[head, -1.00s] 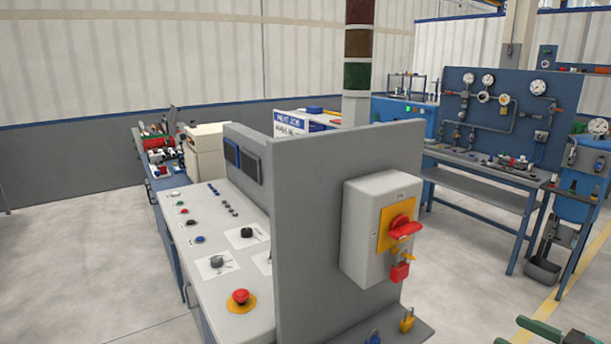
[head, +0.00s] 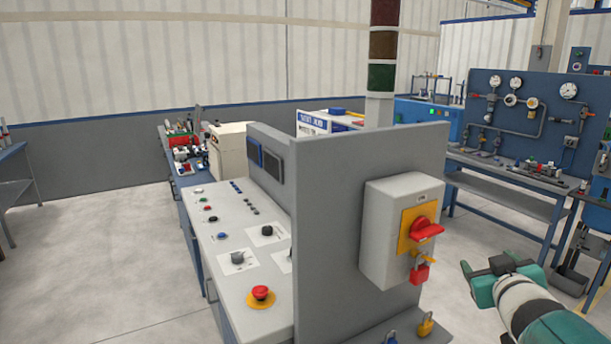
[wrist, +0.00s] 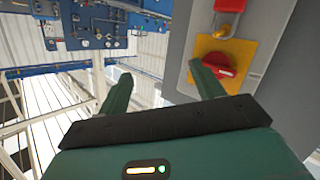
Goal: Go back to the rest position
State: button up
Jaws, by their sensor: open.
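My gripper (head: 490,272) is at the lower right of the head view, at the end of my green and white arm. It is empty, to the right of the control console's upright panel (head: 340,230). In the wrist view my gripper (wrist: 163,85) shows its two green fingers spread wide with nothing between them. The wrist picture is upside down relative to the head view.
A grey switch box (head: 388,235) with a red rotary handle (head: 426,229) and a red padlock (head: 419,274) juts from the panel, close to my gripper. The console desk (head: 225,250) carries buttons and a red emergency stop (head: 260,297). A blue gauge bench (head: 530,120) stands behind at right.

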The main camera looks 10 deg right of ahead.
jog(key=s+a+f+g+y, duration=0.2)
jog(key=s+a+g, duration=0.1)
jog(key=a, duration=0.6)
jog(key=s+a+f+g+y, duration=0.2)
jog(key=s+a, duration=0.3)
jog(key=a, duration=0.4)
jog(key=s+a+f+g+y, duration=0.1)
jog(key=s+a+f+g, duration=0.2)
jog(key=a, duration=0.6)
jog(key=shift+s+a+f+g+y, duration=0.15)
jog(key=shift+s+f+g+y, duration=0.2)
jog(key=shift+s+f, duration=0.5)
jog(key=shift+s+r, duration=0.1)
jog(key=shift+r, duration=0.05)
